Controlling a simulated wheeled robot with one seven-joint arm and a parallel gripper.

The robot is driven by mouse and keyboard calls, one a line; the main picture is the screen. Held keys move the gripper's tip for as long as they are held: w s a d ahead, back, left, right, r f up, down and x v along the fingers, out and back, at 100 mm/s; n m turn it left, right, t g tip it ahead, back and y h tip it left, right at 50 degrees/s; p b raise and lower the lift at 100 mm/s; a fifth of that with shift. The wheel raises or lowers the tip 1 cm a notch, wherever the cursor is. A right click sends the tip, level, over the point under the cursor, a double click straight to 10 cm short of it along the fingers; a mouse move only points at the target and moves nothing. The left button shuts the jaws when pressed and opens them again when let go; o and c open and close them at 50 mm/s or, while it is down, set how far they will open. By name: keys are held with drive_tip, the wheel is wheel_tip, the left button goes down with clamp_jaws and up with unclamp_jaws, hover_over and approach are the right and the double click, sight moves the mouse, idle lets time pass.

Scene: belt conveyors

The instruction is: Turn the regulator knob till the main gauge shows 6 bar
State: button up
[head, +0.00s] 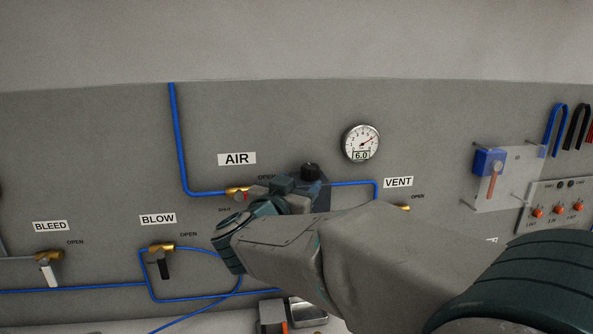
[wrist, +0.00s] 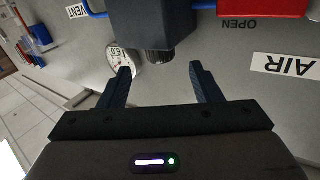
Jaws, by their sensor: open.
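The main gauge (head: 361,143) is a round white dial on the grey panel, and its digital window reads 6.0. It also shows in the wrist view (wrist: 115,58), partly behind one finger. The regulator knob (head: 311,171) is black and ribbed, on top of the dark regulator body (head: 318,191). In the wrist view the knob (wrist: 158,56) lies just beyond the gap between the two fingertips of my gripper (wrist: 159,70). My gripper is open, with space on both sides of the knob and no visible contact. In the head view my arm hides part of the regulator.
The AIR valve (head: 238,191) with its red handle is close left of my wrist. The BLOW valve (head: 161,248) and BLEED valve (head: 48,257) are further left. Blue pipes run along the panel. A clear cover (head: 510,178) and switch box (head: 557,207) are at right.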

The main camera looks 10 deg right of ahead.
sight(306, 173)
drive_tip(key=p+x, duration=0.1)
drive_tip(key=x, duration=0.5)
drive_tip(key=shift+w+d, duration=0.25)
drive_tip(key=shift+w, duration=0.05)
drive_tip(key=c, duration=1)
drive_tip(key=shift+a+r+m+g+h+p, duration=0.15)
drive_tip(key=shift+m+g+h+p, duration=0.2)
drive_tip(key=shift+h+p, duration=0.3)
drive_tip(key=shift+m+g+h+p, duration=0.3)
drive_tip(key=shift+m+g+h, duration=0.05)
drive_tip(key=shift+m+h, duration=0.1)
drive_tip(key=o, duration=1)
